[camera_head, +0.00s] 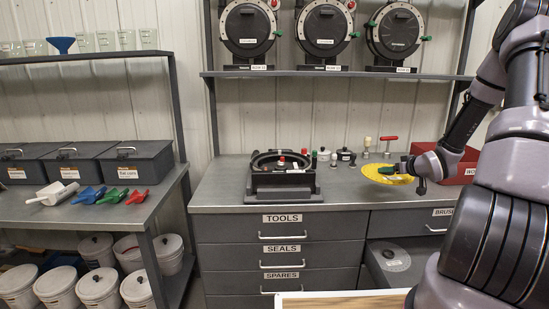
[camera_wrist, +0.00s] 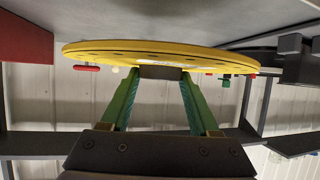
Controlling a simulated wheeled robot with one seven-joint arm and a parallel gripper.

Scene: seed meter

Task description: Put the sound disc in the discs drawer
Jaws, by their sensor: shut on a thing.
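The yellow disc (camera_head: 381,177) is held flat above the bench top at the right, close to the red tray. In the wrist view the yellow disc (camera_wrist: 110,52) spans most of the upper part, with small holes along its rim. No drawer label reading "discs" can be seen. Under the drawer marked "BRUS…" (camera_head: 425,222), an open compartment or drawer (camera_head: 372,254) shows a grey round thing (camera_head: 392,256) inside; its front is hidden by my arm.
A black open housing (camera_head: 283,190) stands on the bench. Small knobs and a red-handled tool (camera_head: 388,143) stand behind the disc. A red tray (camera_head: 462,168) is at the right. Drawers marked TOOLS (camera_head: 281,229), SEALS and SPARES are shut. Black seed meters (camera_head: 325,35) sit on the shelf.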

